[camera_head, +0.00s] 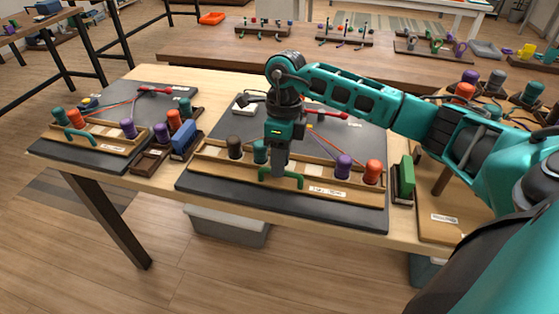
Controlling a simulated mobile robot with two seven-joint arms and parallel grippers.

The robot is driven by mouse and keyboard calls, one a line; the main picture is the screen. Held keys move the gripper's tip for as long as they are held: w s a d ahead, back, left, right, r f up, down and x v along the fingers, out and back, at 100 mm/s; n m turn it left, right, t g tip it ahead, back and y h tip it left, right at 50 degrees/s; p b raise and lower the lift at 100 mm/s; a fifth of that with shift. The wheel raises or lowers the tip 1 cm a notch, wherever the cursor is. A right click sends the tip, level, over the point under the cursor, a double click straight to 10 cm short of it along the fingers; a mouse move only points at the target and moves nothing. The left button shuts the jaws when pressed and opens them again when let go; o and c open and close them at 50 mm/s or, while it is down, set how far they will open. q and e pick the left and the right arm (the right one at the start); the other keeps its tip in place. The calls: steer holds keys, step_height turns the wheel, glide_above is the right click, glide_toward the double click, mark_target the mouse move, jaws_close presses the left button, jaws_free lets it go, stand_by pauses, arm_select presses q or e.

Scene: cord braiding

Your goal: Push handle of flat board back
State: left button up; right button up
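A dark flat board (225,192) lies on the wooden table, with a wooden rail across its front part. A green handle (293,180) stands at the front of the rail. My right gripper (279,172) points straight down at the handle, its fingertips at or just behind the handle's bar. Whether they touch it I cannot tell. The fingers look like one grey block, so whether they are open or shut is unclear. The gripper and wrist hide part of the rail. My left gripper is not in view.
Dark, teal, purple and orange (373,172) spools stand on the rail. A red-handled tool lies at the board's back. A second board (75,154) with its own green handle (82,138) lies left. A green block (406,176) stands right, a blue one (184,139) left.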

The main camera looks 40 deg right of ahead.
steer(key=shift+o, duration=0.6)
steer(key=shift+s+a, duration=0.1)
step_height(320, 180, up, 13)
steer(key=w+d, duration=0.1)
steer(key=d, duration=0.1)
steer(key=shift+w+f, duration=0.15)
steer(key=shift+w, duration=0.2)
